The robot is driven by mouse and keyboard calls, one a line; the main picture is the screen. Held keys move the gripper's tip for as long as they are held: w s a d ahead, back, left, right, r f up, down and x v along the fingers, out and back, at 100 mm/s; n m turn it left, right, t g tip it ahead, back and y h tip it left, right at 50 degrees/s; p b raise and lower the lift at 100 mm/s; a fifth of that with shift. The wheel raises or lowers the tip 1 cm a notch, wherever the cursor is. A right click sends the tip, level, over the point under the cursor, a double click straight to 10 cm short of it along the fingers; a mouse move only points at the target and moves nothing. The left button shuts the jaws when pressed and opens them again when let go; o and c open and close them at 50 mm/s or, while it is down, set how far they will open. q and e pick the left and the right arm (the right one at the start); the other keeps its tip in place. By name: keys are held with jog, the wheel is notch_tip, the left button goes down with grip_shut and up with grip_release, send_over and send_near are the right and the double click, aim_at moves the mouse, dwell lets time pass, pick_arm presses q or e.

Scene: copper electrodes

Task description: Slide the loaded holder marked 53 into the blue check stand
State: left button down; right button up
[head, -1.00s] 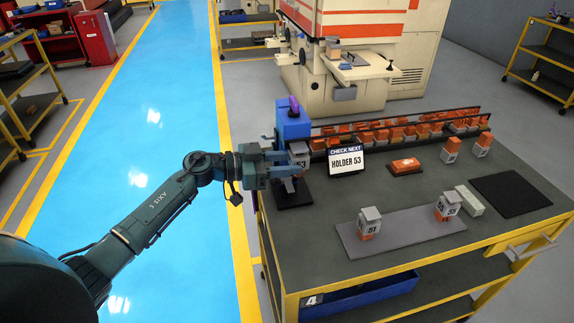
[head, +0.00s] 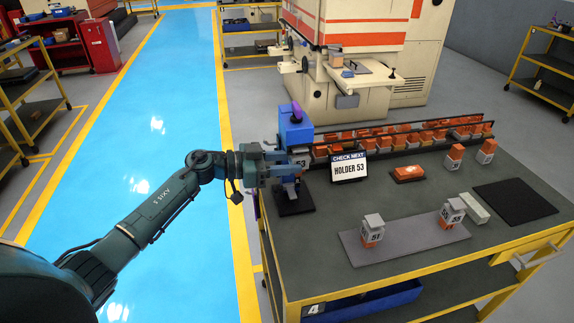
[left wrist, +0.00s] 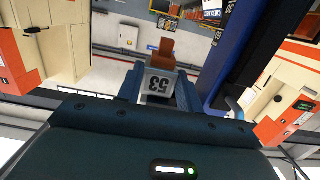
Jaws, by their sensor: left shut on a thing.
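The holder marked 53 (head: 301,159) is grey with black digits. It is at the front of the blue check stand (head: 295,130), above its dark base (head: 293,202). My left gripper (head: 295,172) is shut on it. In the left wrist view the holder (left wrist: 158,83) sits between the two fingers with its number upside down and an orange block (left wrist: 164,52) beyond it. The stand's blue column (left wrist: 240,60) is close on the right there. I cannot tell whether the holder touches the stand or how deep it is. My right gripper is not in view.
A sign (head: 348,167) reading HOLDER 53 stands right of the stand. Behind it a rack (head: 400,140) holds several orange-and-grey holders. Holders 51 (head: 373,230) and 55 (head: 452,212) stand on a grey mat (head: 400,245). A dark pad (head: 515,197) lies at right.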

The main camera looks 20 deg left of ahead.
pick_arm(q)
jog(key=shift+w+a+r+b, duration=0.1)
jog(key=shift+w+a+b, duration=0.3)
jog(key=shift+w, duration=0.3)
jog(key=c, duration=1.1)
grip_release()
jog(key=shift+o, duration=1.2)
jog(key=shift+s+f, duration=0.1)
jog(key=shift+f, duration=0.1)
jog(key=b+v, duration=0.2)
jog(key=v, duration=1.1)
jog(key=shift+r, duration=0.2)
jog(key=shift+a, duration=0.1)
